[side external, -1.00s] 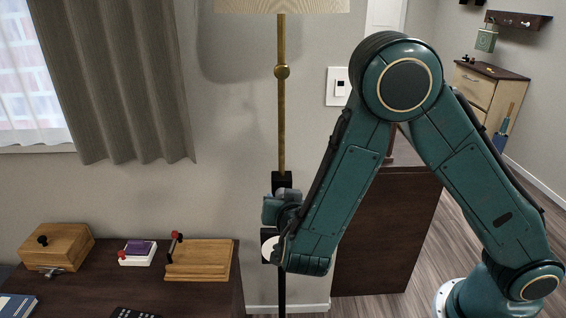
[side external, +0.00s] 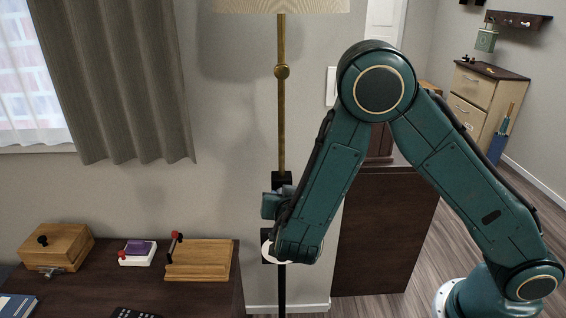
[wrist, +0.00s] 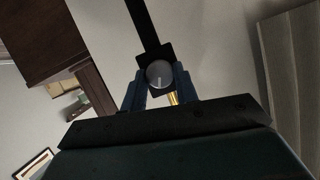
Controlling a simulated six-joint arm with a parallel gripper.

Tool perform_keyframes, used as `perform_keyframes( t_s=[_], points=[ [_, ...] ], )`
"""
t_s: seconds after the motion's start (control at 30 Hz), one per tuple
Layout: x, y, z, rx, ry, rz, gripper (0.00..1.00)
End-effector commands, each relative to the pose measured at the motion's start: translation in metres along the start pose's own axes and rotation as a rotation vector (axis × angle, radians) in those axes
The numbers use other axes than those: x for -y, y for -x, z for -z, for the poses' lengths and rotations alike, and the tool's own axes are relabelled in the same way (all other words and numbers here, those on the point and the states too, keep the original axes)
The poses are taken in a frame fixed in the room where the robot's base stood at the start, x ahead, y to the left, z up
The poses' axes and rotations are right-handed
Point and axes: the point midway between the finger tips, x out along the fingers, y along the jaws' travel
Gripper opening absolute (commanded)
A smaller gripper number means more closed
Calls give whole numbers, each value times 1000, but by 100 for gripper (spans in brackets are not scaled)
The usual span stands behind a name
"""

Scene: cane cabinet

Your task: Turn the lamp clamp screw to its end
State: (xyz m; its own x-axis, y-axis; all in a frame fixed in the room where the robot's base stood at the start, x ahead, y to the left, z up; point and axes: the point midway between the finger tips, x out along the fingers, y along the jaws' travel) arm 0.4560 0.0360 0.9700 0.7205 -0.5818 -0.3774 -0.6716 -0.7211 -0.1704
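The lamp's clamp is a black block on the pole; it shows in the wrist view (wrist: 143,59) and partly in the side external view (side external: 281,179). The clamp screw (wrist: 158,74) is a round grey knob with a pale mark line on its face. My gripper (wrist: 159,76) has one dark blue finger on each side of the knob, flush with its edges, and appears shut on it. In the side view my gripper (side external: 272,206) is at the pole, and my wrist hides the screw and the fingertips. The lamp's brass pole (side external: 281,120) stands upright.
A dark desk (side external: 200,295) stands left of the lamp, with a wooden box (side external: 58,246), a white switch box (side external: 137,254) and a wooden board with a lever (side external: 200,262). A dark brown cabinet (side external: 385,235) is behind my arm. The lampshade (side external: 282,5) is above.

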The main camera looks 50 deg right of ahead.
Motion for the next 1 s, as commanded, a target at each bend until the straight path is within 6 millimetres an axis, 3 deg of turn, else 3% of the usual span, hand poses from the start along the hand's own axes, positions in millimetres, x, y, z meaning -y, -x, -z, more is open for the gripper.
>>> perform_keyframes(
  t_s=[0.27, 1.0],
  points=[
    [1, 0, 0, 0, 40, -15, 7],
    [4, 0, 0, 13, 380, -158, 7]
  ],
)
